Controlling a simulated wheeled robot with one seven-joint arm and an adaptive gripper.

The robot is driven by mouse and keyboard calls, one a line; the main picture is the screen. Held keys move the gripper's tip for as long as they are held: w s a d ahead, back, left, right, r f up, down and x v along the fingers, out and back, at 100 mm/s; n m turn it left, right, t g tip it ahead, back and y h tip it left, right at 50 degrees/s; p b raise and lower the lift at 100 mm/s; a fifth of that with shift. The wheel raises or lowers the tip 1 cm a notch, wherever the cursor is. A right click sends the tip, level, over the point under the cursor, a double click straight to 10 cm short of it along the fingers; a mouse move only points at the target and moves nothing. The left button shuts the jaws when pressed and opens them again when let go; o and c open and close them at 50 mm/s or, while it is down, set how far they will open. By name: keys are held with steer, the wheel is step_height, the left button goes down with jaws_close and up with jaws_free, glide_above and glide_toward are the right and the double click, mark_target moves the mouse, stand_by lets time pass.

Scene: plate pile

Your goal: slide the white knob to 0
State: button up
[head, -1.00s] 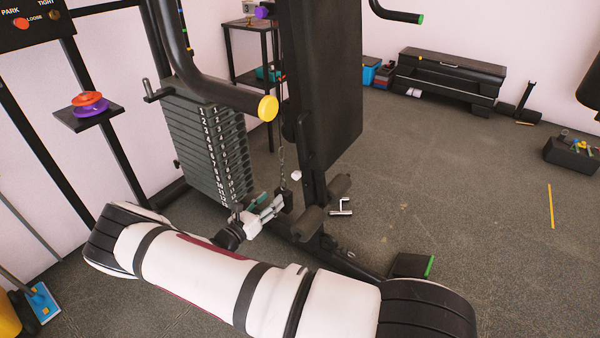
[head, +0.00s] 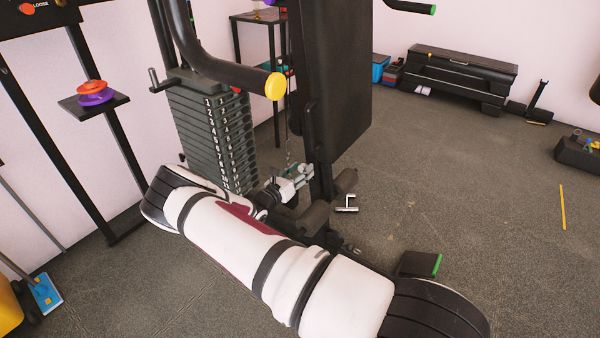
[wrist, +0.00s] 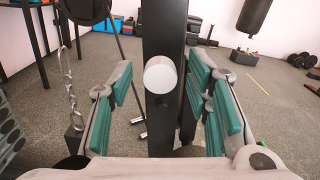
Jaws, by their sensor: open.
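The white knob (wrist: 160,75) shows its round end face in the wrist view, near the middle, on a dark upright post (wrist: 163,25). My gripper (wrist: 159,88) is open, with one green-padded finger on each side of the knob and visible gaps between. No contact with the knob can be seen. In the head view my gripper (head: 298,176) is low beside the machine's upright, and I cannot make out the knob there. No 0 mark for the knob can be read in either view.
A numbered weight stack (head: 210,130) stands left of my gripper. A hanging chain (wrist: 67,85) is left of the fingers in the wrist view. A dark padded board (head: 335,80) rises above my gripper. Open floor (head: 460,190) lies to the right.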

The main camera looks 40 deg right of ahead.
steer(key=shift+c, duration=0.4)
jaws_close()
steer(key=shift+x, duration=1.35)
steer(key=shift+o, duration=0.4)
jaws_free()
steer(key=v, duration=1.2)
steer(key=shift+a, duration=0.1)
